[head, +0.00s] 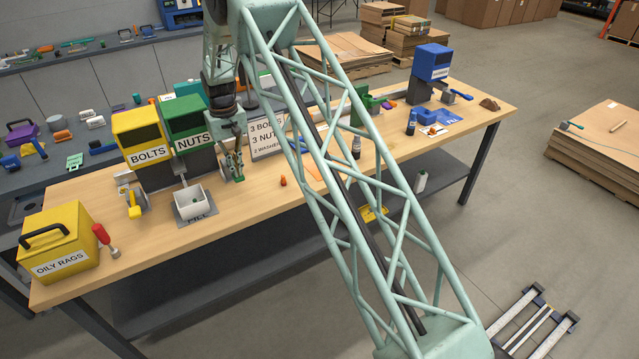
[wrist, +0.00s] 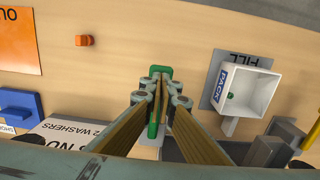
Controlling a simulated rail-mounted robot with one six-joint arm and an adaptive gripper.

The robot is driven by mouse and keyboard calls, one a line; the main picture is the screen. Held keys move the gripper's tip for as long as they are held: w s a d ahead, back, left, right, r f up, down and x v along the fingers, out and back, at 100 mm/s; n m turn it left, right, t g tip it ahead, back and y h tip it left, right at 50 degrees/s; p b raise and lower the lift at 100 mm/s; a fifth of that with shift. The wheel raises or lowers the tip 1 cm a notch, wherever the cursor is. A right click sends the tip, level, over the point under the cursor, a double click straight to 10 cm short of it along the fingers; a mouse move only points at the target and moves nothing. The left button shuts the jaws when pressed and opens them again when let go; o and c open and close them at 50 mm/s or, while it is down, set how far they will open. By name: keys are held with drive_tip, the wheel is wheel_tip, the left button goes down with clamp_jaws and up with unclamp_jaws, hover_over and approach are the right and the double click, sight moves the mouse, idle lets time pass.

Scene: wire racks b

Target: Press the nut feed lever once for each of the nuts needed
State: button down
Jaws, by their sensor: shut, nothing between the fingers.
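The green nut dispenser (head: 188,118), labelled NUTS, stands at the left of the bench. Its green-handled nut feed lever (head: 239,178) is to its right; in the wrist view the green handle (wrist: 153,131) lies directly under the fingers. My gripper (head: 230,160) is shut and empty, right at the lever; its fingertips also show in the wrist view (wrist: 158,88). I cannot tell whether they touch the handle. The white box (wrist: 258,84) stands on the FILL pad with a small green piece (wrist: 232,97) inside. The sign (head: 266,138) reads 3 bolts, 3 nuts, 2 washers.
The yellow BOLTS dispenser (head: 141,138) with its yellow lever (head: 134,204) stands left of the nut dispenser. An OILY RAGS box (head: 62,250) is at the bench's left end. A blue dispenser (head: 430,62) stands far right. A small orange piece (wrist: 84,41) lies on the bench.

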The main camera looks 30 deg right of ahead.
drive_tip(key=shift+f+b, duration=0.35)
drive_tip(key=shift+f, duration=0.9)
drive_tip(key=shift+r, duration=0.1)
drive_tip(key=shift+r+p, duration=0.35)
drive_tip(key=shift+r, duration=1.2)
drive_tip(key=shift+r+p, duration=1)
drive_tip(key=shift+r, duration=1.9)
